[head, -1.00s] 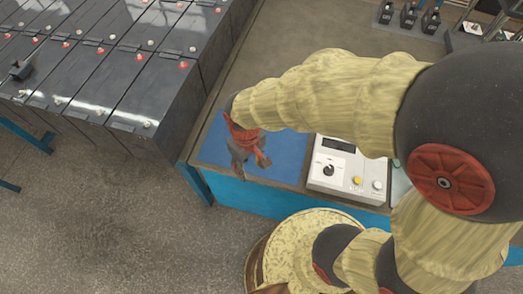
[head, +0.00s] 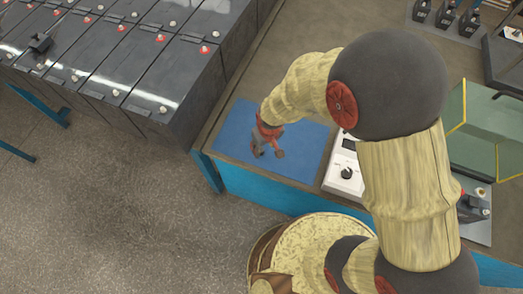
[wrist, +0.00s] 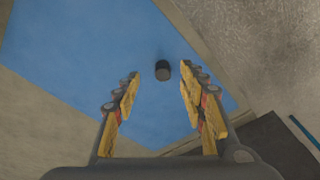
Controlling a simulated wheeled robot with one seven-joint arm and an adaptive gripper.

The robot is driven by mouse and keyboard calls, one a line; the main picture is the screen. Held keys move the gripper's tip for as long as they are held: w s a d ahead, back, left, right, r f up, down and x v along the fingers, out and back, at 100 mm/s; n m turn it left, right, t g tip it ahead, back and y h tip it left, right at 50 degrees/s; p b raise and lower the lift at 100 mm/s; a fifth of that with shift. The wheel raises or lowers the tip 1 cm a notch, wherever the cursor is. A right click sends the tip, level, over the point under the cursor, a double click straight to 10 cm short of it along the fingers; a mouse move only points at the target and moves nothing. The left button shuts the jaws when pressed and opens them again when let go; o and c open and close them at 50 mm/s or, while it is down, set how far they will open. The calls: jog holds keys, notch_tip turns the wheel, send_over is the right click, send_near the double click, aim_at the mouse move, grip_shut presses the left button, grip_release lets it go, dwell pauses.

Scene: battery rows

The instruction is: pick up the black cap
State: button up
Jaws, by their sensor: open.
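The black cap (wrist: 161,70) is a small dark cylinder standing on the blue mat (wrist: 95,65) in the wrist view. It lies ahead of my gripper, in line with the gap between the fingertips, with blue mat visible around it. My gripper (head: 266,147) is open and empty, pointing down over the mat (head: 235,128) in the head view. The cap cannot be made out in the head view; my gripper and arm cover part of the mat. The exact height of the fingertips above the cap is hard to tell.
A white meter box (head: 342,178) with a dial stands right of the mat. Rows of dark batteries (head: 150,65) with red and white terminals are at the left. A green-tinted case (head: 485,125) with yellow edges is at the right. The bench behind the mat is clear.

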aim_at(261, 150)
jog(key=f, duration=0.1)
jog(key=f+b, duration=0.1)
jog(key=f, duration=0.1)
jog(key=w+a+f+b, duration=0.1)
jog(key=f, duration=0.1)
jog(key=shift+r, duration=0.1)
jog(key=c, duration=0.8)
jog(key=shift+c, duration=0.2)
